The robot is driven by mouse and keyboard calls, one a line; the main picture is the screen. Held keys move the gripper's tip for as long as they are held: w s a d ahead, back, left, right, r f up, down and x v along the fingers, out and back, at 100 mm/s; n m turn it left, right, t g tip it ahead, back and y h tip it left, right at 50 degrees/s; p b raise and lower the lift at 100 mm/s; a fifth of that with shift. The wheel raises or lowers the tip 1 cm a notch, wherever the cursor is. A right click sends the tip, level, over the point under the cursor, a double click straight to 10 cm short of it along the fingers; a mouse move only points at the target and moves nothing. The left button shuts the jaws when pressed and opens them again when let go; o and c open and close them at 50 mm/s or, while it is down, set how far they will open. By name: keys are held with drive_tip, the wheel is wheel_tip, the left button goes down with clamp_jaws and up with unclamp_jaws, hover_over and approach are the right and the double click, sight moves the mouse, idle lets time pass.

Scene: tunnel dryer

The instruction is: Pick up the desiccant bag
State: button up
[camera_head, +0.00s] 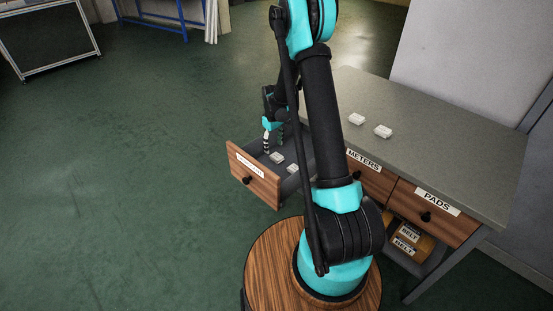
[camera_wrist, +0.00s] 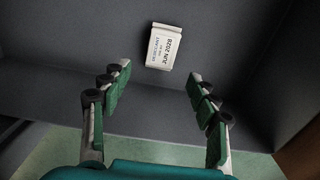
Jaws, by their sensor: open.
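A small white desiccant bag (camera_wrist: 166,47) with printed text, "JAN 2028" its clearest line, lies on the dark floor of a drawer in the wrist view. In the head view two white bags, one nearer my gripper (camera_head: 277,157) and one closer to the arm (camera_head: 292,168), lie in the pulled-out drawer (camera_head: 254,176). I cannot tell which of them the wrist view shows. My gripper (camera_wrist: 160,82) is open and empty, its fingers spread either side of the bag's near end. In the head view my gripper (camera_head: 272,139) is at the drawer's far side, partly hidden.
Two similar white packets, a left one (camera_head: 357,119) and a right one (camera_head: 383,131), lie on the grey bench top (camera_head: 440,150). Drawers labelled METERS (camera_head: 372,181) and PADS (camera_head: 432,213) are closed. Rolls labelled BELT (camera_head: 408,240) sit below. Open floor lies left.

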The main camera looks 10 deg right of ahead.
sight(274, 154)
drive_tip(key=shift+d+f, duration=0.1)
drive_tip(key=shift+f, duration=2.45)
drive_tip(key=c, duration=1.2)
drive_tip(key=shift+c, duration=0.2)
